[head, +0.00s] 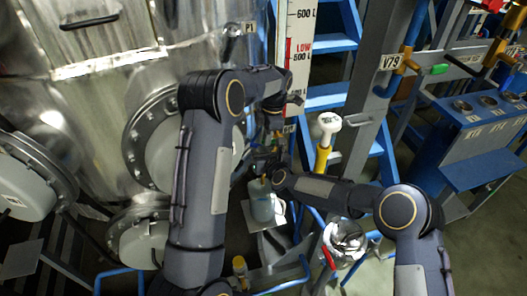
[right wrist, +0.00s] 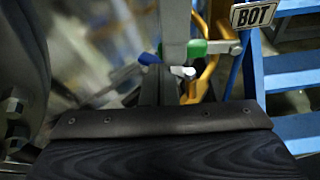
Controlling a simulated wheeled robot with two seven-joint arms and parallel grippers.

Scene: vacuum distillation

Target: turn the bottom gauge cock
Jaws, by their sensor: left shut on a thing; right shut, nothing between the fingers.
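The bottom gauge cock shows in the right wrist view as small fittings under the "BOT" tag (right wrist: 254,14), with a green part (right wrist: 197,48) and a white lever (right wrist: 183,71). In the head view this spot lies below the level gauge board (head: 300,45) and is mostly hidden by my arms. My right gripper (right wrist: 158,85) is shut and empty, its dark fingers just left of the white lever; I cannot tell if they touch it. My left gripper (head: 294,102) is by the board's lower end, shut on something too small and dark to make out.
A pale bottle (head: 262,206) stands on a small plate below the arms. A white-topped yellow post (head: 328,128) and a steel vessel (head: 345,238) are close on the right. The large metal tank (head: 100,80) and its flanges fill the left. Blue steps (head: 332,96) are behind.

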